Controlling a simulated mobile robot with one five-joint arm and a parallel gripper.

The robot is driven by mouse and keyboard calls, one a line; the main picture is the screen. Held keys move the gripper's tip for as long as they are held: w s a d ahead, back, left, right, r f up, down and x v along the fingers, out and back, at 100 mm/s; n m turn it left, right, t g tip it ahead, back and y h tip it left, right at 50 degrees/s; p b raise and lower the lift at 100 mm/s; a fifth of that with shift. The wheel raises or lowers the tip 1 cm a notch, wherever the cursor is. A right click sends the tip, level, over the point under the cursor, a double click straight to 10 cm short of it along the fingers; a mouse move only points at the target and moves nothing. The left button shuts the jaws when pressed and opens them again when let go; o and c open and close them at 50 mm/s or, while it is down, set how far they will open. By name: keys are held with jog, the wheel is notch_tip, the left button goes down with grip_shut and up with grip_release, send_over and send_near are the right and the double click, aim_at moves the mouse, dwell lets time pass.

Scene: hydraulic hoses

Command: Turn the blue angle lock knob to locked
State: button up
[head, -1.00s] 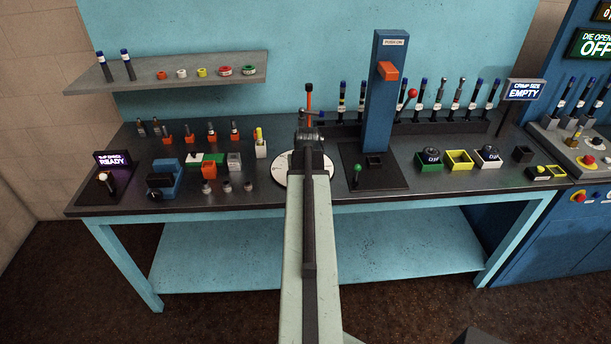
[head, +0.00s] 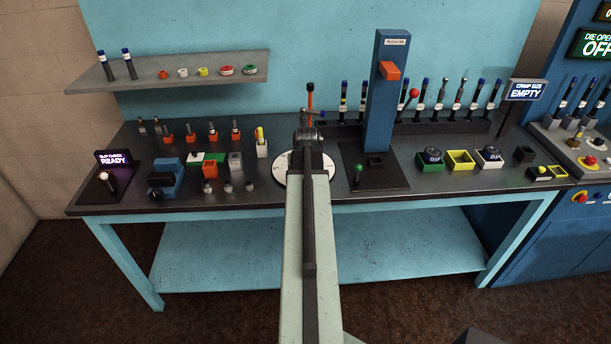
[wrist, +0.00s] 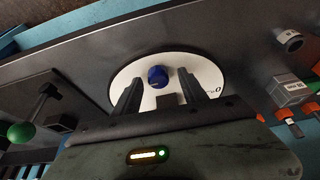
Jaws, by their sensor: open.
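The blue angle lock knob (wrist: 158,76) shows in the wrist view on a white round dial plate (wrist: 202,72) with dark markings. My gripper (wrist: 155,92) is open, its two dark fingers apart, one on each side below the knob in the picture. The knob looks to lie just beyond the fingertips, roughly between them. I cannot tell whether they touch it. In the head view the dial plate (head: 287,176) is partly covered by my arm, and the knob is hidden there.
A blue post (head: 385,90) with an orange block stands right of the dial. A green-ball lever (head: 358,170) is near its base. Small blocks and fittings lie to the left, near a blue vise-like fixture (head: 165,180). A wall shelf (head: 200,75) hangs at upper left.

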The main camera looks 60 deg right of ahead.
jog(key=shift+r, duration=0.1)
jog(key=p+v, duration=0.7)
jog(key=shift+r, duration=0.3)
jog(key=shift+s, duration=0.1)
